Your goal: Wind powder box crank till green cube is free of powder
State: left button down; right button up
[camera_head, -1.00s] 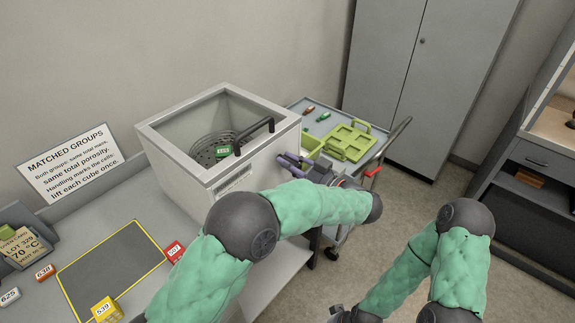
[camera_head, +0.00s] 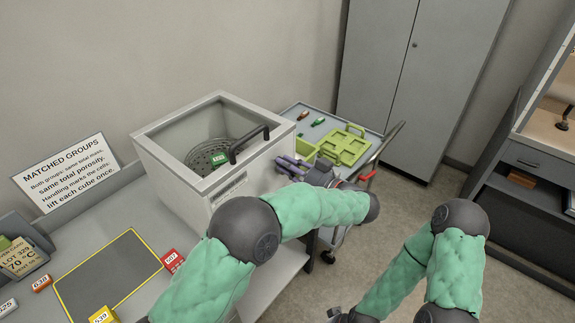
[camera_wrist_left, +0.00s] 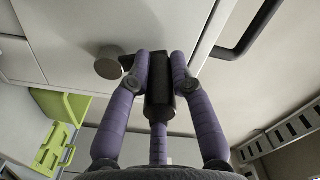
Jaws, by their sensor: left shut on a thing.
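The powder box (camera_head: 185,170) is a pale grey case with an open top and a black handle bar (camera_head: 249,143) at its rim. Inside, the green cube (camera_head: 219,159) sits on a round perforated tray (camera_head: 198,159); its label and top show, with no clear powder cover visible. My left gripper (camera_head: 287,164) is at the box's right side. In the left wrist view its purple fingers (camera_wrist_left: 160,85) are shut on the black crank grip (camera_wrist_left: 159,98), beside a round metal knob (camera_wrist_left: 109,65). My right gripper (camera_head: 340,315) shows only partly at the bottom edge.
A cart (camera_head: 325,125) behind the box's right side carries a lime-green tray (camera_head: 345,145) and small red and green cubes. A dark mat (camera_head: 110,275) with a yellow edge and labelled cubes, including a red one (camera_head: 172,260), lies on the bench at left.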

pick_arm(q)
jog(key=c, duration=1.1)
grip_release()
jog(key=v, duration=0.7)
jog(key=shift+d, duration=0.25)
jog(key=shift+s, duration=0.1)
